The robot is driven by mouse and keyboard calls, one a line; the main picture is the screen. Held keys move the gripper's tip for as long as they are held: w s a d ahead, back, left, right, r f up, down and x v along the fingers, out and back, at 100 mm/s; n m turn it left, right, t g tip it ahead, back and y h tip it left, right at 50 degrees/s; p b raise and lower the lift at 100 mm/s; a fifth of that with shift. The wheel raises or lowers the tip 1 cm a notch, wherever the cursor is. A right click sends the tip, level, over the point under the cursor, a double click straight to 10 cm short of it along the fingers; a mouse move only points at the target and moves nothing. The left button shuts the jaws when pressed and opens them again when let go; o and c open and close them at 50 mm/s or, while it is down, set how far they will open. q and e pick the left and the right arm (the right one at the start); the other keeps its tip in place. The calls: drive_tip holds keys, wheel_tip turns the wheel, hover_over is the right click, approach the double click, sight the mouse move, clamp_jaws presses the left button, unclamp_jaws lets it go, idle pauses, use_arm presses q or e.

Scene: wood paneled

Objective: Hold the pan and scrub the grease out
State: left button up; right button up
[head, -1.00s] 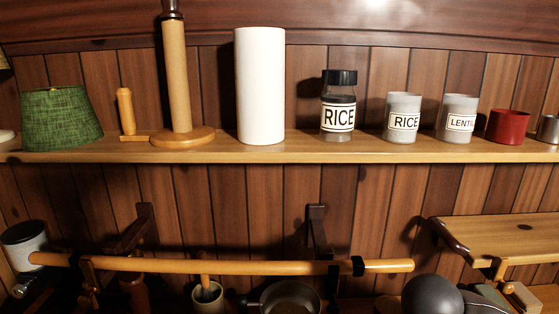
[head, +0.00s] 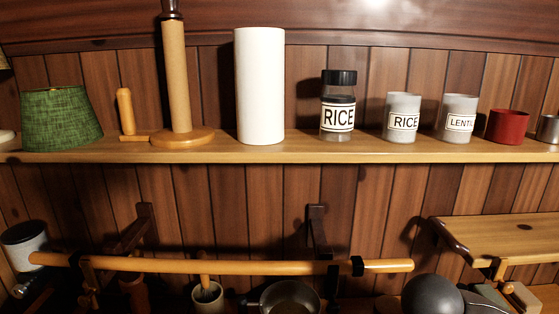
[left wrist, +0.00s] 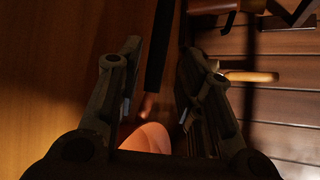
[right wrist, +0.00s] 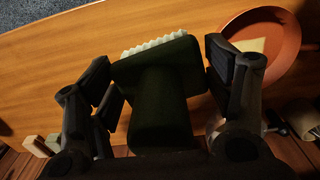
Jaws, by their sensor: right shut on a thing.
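In the right wrist view my right gripper (right wrist: 157,62) is shut on a dark green scrub brush (right wrist: 160,100) with a pale bristle edge. The brush is over the wooden surface, left of the pan. Neither gripper shows in the head view.
A wooden shelf (head: 300,150) with jars, a lamp and a paper roll (head: 260,85) spans the head view. Below it a wooden rail (head: 220,266) crosses above a cup (head: 208,297) and a grey metal pan (head: 290,299). A small side shelf (head: 500,232) is at right.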

use_arm(q)
drive_tip(key=x, duration=1)
drive_tip(key=shift+w+a+f, duration=0.1)
drive_tip(key=shift+w+a, duration=0.05)
drive_tip(key=shift+c, duration=0.2)
clamp_jaws()
drive_tip(key=shift+f, duration=0.25)
idle(0.8)
